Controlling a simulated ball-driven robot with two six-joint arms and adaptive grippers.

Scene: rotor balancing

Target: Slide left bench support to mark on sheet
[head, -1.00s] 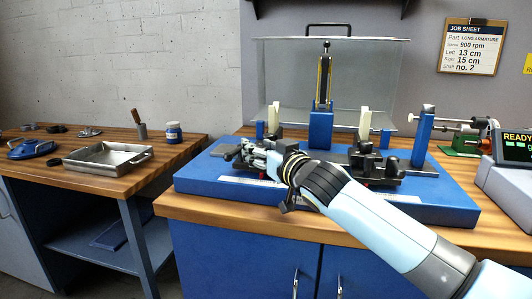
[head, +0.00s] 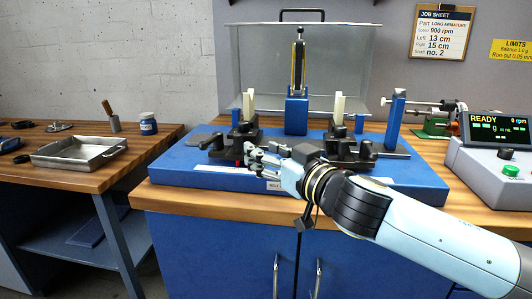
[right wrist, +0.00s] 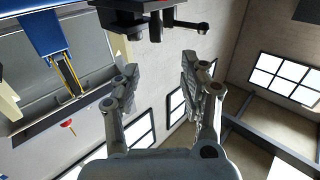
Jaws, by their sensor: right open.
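The left bench support (head: 235,147), a black carriage with a cream upright, stands on the left part of the blue bench (head: 202,178). The right support (head: 350,152) stands farther right on the same bench. My right gripper (head: 262,165) is open and empty, just in front and to the right of the left support's base. In the right wrist view its two fingers (right wrist: 160,85) are spread, with a black support part and its lever (right wrist: 165,22) beyond them. The job sheet (head: 443,37) reads Left 13 cm, Right 15 cm. My left gripper is not in view.
A clear guard (head: 260,65) stands behind the blue centre post (head: 297,112). A blue end post (head: 395,120) is at the bench's right. A READY display (head: 495,125) stands at far right. A metal tray (head: 80,153) lies on the left table.

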